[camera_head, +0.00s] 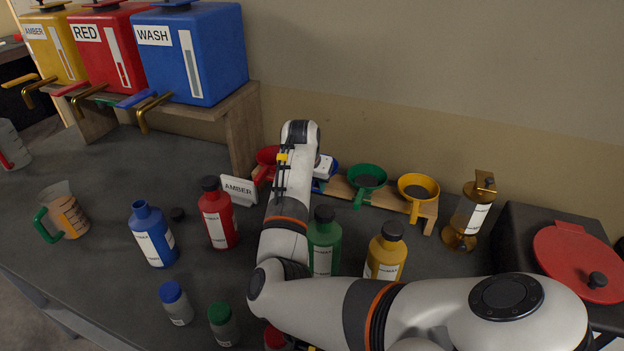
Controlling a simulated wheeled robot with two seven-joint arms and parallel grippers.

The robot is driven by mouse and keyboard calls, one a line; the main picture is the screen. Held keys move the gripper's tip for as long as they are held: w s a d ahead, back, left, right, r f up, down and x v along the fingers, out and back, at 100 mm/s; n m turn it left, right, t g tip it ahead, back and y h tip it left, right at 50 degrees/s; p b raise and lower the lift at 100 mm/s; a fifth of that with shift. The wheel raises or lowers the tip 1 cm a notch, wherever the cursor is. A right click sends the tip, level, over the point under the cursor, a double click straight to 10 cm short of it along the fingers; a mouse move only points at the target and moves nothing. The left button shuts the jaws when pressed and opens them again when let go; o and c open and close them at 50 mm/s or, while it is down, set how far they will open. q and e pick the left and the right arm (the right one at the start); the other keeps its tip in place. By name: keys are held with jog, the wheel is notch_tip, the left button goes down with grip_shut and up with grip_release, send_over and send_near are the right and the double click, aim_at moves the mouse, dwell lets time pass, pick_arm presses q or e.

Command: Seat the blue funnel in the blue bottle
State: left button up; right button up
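The blue bottle (153,238) stands upright and uncapped on the dark table at the left, with an open mouth. A small black cap (177,214) lies beside it. The blue funnel (330,173) is at the wooden funnel rack, between the red and green funnels, and is mostly hidden behind my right arm. My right gripper (322,170) is at the blue funnel, largely covered by the wrist, so its fingers and any hold on the funnel cannot be made out. My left gripper is out of view.
Red (218,216), green (323,243) and yellow (385,254) capped bottles stand near my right arm. An AMBER sign (239,190) stands behind the red bottle. Small jars (176,304) are in front, a green-handled jug (64,213) at left. Dispensers (197,55) stand on a shelf behind.

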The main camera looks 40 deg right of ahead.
jog(key=shift+c, duration=0.6)
grip_shut()
jog(key=shift+r+p, duration=0.3)
jog(key=shift+r, duration=0.55)
jog(key=shift+r, duration=0.1)
jog(key=shift+r+p, duration=1.05)
jog(key=shift+r, duration=1.05)
